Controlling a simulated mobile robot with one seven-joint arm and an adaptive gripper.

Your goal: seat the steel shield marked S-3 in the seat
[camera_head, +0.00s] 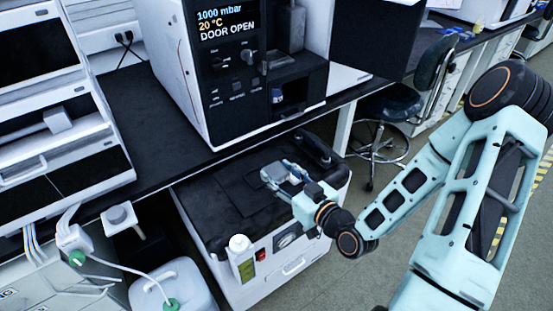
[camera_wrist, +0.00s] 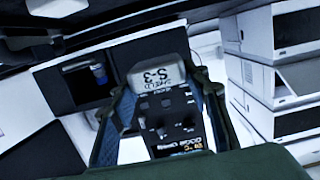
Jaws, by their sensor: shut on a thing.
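The steel shield marked S-3 is a small grey piece with dark lettering, which reads upside down in the wrist view (camera_wrist: 157,78). My gripper (camera_head: 287,173) is shut on the shield (camera_head: 274,173), with one finger on each side. It holds the shield in front of and below the white-and-black instrument (camera_head: 228,70), over the dark-topped white cabinet. The instrument's display reads 1000 mbar, 20 °C, DOOR OPEN. A dark recess (camera_head: 311,88) with a small blue item (camera_head: 277,95) is at its lower right. I cannot make out the seat itself.
The black bench top (camera_head: 150,130) runs left of the instrument. The instrument's dark door (camera_head: 372,38) stands open to the right. A stool (camera_head: 390,105) is at right. White instrument stacks stand at left.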

